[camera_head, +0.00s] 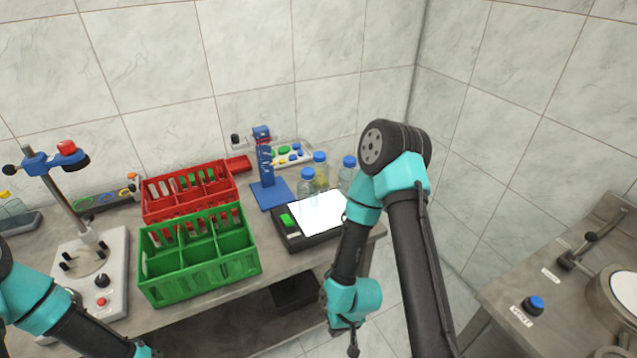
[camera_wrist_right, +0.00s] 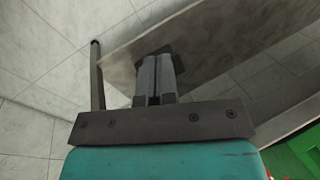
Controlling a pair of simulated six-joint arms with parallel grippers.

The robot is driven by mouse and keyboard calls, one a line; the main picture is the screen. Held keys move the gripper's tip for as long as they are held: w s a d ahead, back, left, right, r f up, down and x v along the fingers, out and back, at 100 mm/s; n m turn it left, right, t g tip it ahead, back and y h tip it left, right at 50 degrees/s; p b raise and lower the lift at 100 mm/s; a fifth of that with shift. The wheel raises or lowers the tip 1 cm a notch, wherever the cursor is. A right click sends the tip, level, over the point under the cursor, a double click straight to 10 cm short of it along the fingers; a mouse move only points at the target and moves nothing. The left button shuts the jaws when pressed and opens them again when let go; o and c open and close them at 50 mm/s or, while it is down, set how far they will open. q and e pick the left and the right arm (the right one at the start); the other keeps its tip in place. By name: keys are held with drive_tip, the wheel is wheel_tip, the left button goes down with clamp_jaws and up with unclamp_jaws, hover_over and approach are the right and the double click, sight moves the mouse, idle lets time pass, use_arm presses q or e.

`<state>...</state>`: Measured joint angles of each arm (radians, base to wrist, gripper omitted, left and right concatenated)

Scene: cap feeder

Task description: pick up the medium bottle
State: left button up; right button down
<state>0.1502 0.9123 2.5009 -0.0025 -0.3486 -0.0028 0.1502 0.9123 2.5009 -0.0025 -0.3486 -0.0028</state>
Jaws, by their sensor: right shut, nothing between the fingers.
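Three clear bottles with blue caps stand together at the back right of the table in the head view: a front left bottle (camera_head: 307,187), a middle bottle (camera_head: 321,175) with yellowish contents, and a right bottle (camera_head: 346,178) beside my right arm. I cannot tell for sure which is the medium one. My right gripper (camera_head: 353,344) hangs low in front of the table's edge, well away from the bottles. In the right wrist view its fingers (camera_wrist_right: 156,75) are together and empty, and no bottle shows. My left arm enters at lower left, with its gripper out of frame.
A black device with a bright white panel (camera_head: 318,213) lies in front of the bottles. A blue stand (camera_head: 267,170), a red crate (camera_head: 190,205) and a green crate (camera_head: 200,278) stand left of it. A separate counter (camera_head: 510,285) is at right.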

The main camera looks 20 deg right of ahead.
drive_tip(key=c, duration=1.8)
unclamp_jaws()
drive_tip(key=shift+c, duration=0.2)
drive_tip(key=o, duration=1.8)
drive_tip(key=shift+o, duration=0.2)
